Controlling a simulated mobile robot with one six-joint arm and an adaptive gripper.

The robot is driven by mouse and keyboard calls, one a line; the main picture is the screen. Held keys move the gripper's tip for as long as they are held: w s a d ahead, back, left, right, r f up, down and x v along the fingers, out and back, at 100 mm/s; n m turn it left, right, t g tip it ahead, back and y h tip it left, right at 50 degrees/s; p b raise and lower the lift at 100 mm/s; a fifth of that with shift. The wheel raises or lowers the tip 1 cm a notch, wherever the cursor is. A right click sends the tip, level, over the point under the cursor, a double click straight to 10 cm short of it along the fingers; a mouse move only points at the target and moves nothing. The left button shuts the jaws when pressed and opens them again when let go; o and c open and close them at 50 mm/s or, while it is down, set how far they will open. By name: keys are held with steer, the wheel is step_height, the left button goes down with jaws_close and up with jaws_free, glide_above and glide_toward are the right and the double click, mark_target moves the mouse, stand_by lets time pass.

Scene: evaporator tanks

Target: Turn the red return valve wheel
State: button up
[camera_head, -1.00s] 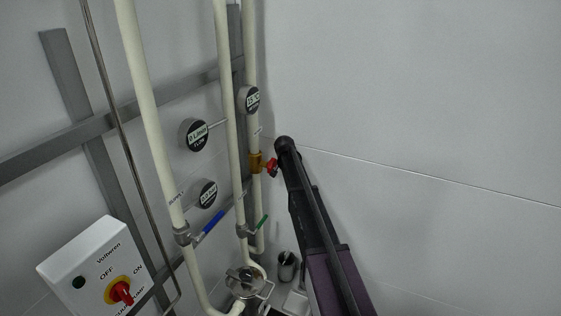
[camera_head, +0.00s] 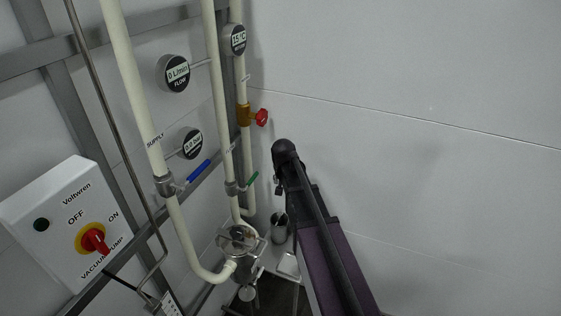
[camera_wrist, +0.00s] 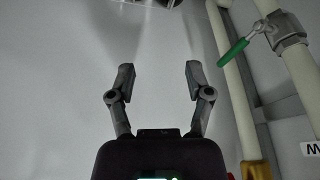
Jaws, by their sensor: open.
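The red return valve wheel (camera_head: 261,117) sits on a brass valve body (camera_head: 244,115) on the rightmost cream pipe, near the wall corner. In the head view it is fully in sight, above and left of my arm's dark end. My gripper (camera_wrist: 160,72) is open and empty in the wrist view, its two fingers apart with bare wall behind them. In that view the brass body (camera_wrist: 256,170) is at the lower right edge, and only a sliver of red shows beside it. The gripper is apart from the wheel. In the head view my arm mostly hides the fingers.
A green lever (camera_head: 253,179) and a blue lever (camera_head: 198,171) sit on nearby pipes. Round gauges (camera_head: 173,73) stand out from the pipes. A white switch box (camera_head: 66,222) is at left. A metal cup (camera_head: 279,228) stands below. The wall at right is clear.

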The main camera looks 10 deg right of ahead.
steer(key=s+a+f+n+g+b, duration=0.1)
steer(key=s+f+b, duration=0.2)
steer(key=s, duration=0.4)
steer(key=s+a+f+n+g+b, duration=0.1)
steer(key=s+f+b, duration=0.2)
steer(key=s+f, duration=0.2)
steer(key=s+a+f+n+g+y+b, duration=0.1)
steer(key=s+f+n+b, duration=0.1)
steer(key=s, duration=0.8)
steer(key=shift+s+f+b, duration=0.2)
steer(key=shift+f+b, duration=0.45)
steer(key=shift+f, duration=0.25)
steer(key=shift+a, duration=0.1)
steer(key=shift+c, duration=0.6)
